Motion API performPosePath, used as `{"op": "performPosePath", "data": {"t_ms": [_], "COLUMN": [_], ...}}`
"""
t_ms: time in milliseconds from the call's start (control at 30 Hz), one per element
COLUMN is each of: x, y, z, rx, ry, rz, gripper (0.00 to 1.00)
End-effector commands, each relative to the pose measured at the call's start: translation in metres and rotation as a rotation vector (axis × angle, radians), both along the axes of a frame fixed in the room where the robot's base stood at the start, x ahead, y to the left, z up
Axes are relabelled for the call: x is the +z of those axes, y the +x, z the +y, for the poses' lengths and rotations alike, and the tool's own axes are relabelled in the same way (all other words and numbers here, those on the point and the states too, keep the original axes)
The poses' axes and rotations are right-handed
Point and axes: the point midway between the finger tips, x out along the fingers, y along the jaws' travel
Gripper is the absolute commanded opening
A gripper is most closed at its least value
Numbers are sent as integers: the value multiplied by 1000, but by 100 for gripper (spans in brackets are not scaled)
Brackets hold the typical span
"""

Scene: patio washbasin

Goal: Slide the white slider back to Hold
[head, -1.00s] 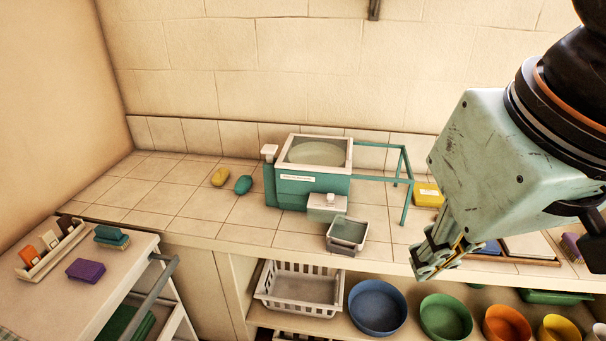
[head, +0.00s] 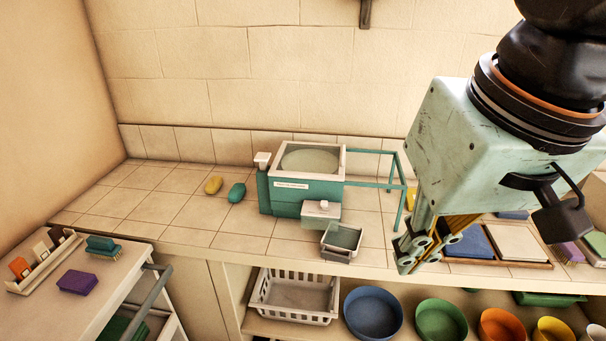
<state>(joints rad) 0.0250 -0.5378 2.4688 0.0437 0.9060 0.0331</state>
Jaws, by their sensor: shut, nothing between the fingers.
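The teal washbasin unit (head: 285,205) with a pale rim stands on the tiled counter. A white block (head: 262,158) sits on top of the post at its left side. A small pale box with a white knob (head: 322,209) projects from its lower front. Either could be the white slider; I cannot tell which, and no Hold mark is readable. A white label strip (head: 292,185) is on the front. My gripper (head: 405,262) points down at the counter's front edge, right of the unit and apart from it. It is shut and empty.
A small grey tray (head: 342,238) stands before the unit. A teal frame (head: 375,183) extends right of it. Yellow soap (head: 213,185) and green soap (head: 237,192) lie left. A tray with blue and white pads (head: 500,262) lies right. Bowls and a white basket (head: 292,297) fill the shelf below.

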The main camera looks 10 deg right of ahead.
Motion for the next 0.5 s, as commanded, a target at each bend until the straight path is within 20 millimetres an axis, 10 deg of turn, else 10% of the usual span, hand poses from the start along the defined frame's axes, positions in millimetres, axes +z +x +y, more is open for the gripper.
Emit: {"op": "performPosePath", "data": {"t_ms": [500], "x": [5], "y": [47], "z": [6], "rx": [-157], "ry": [110], "rz": [82], "gripper": [0]}}
